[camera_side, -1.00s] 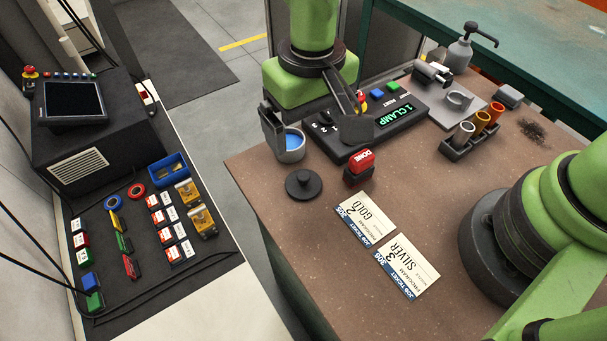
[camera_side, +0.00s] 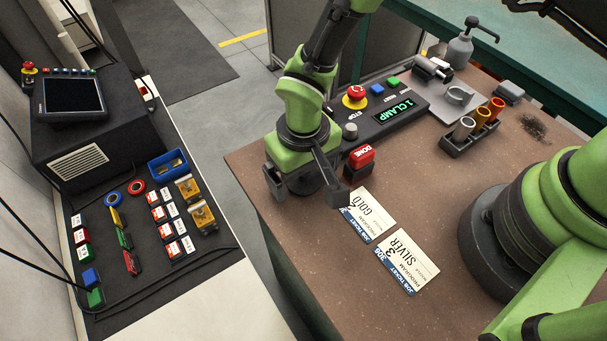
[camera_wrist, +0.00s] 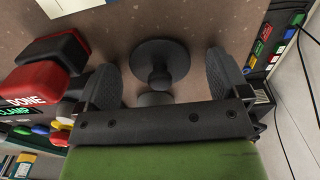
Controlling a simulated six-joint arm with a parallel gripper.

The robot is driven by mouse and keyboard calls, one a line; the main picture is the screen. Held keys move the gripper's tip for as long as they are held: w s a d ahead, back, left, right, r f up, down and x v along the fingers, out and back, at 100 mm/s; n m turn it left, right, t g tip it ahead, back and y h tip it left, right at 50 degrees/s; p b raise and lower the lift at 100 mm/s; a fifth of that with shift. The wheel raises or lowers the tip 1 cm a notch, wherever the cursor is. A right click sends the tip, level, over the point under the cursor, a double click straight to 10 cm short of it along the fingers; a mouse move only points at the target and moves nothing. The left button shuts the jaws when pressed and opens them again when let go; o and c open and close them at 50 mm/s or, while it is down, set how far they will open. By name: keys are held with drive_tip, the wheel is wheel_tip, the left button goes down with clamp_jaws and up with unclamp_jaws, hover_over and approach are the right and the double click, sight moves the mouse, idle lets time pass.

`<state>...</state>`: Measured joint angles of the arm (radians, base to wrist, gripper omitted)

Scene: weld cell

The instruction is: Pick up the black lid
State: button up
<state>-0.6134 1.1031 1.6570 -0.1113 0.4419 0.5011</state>
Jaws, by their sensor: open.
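The black lid (camera_wrist: 172,52) is a round dark disc with a knob on top. In the wrist view it lies on the brown bench top, knob toward the camera. My gripper (camera_wrist: 163,66) is open, with one finger on each side of the lid and a gap at both sides. In the side view my gripper (camera_side: 306,190) is low over the left part of the bench and largely hides the lid. I cannot tell how high the fingertips are above the bench.
The GOLD card (camera_side: 369,214) and SILVER card (camera_side: 407,262) lie in front. The control box (camera_side: 393,111) with a red stop button is behind. The bench's left edge is near. The blue-filled cup is hidden in the side view.

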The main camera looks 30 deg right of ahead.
drive_tip(key=c, duration=1)
drive_tip(key=shift+r, duration=0.1)
wheel_tip(320, 180, up, 9)
drive_tip(key=shift+w+f, duration=0.1)
drive_tip(key=shift+w, duration=0.05)
drive_tip(key=w+d+r, duration=0.1)
drive_tip(key=w+d, duration=0.1)
drive_tip(key=w, duration=0.5)
drive_tip(key=shift+w+f, duration=0.1)
drive_tip(key=shift+f, duration=2.9)
